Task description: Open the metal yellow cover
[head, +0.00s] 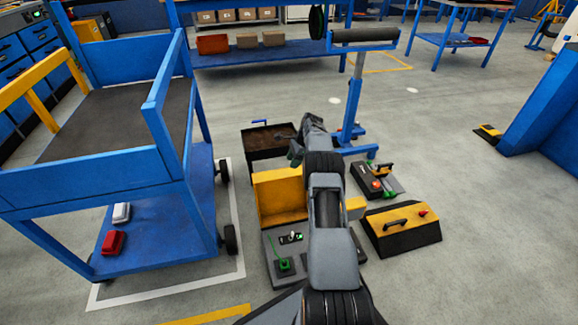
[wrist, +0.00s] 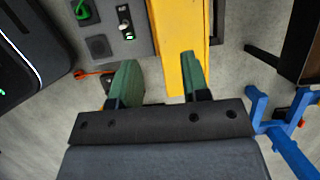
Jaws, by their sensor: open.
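The yellow cover (head: 278,192) stands raised at the far edge of a grey control panel (head: 272,256) on the floor, partly hidden behind my arm. The panel carries a green button (head: 284,264) and a small switch (head: 291,237). In the wrist view, the yellow cover (wrist: 182,28) runs down beside the panel (wrist: 128,42) and ends between my green fingers. My gripper (wrist: 160,62) is open, its fingers apart with the yellow edge nearer the right finger. I cannot tell whether they touch. In the head view my gripper is dark and small above the cover.
A blue cart (head: 95,185) stands close on the left. A brown open box (head: 262,152) and a blue stand (head: 352,140) are behind. A black panel with a red button (head: 376,184) and a yellow box with a black handle (head: 385,213) lie right.

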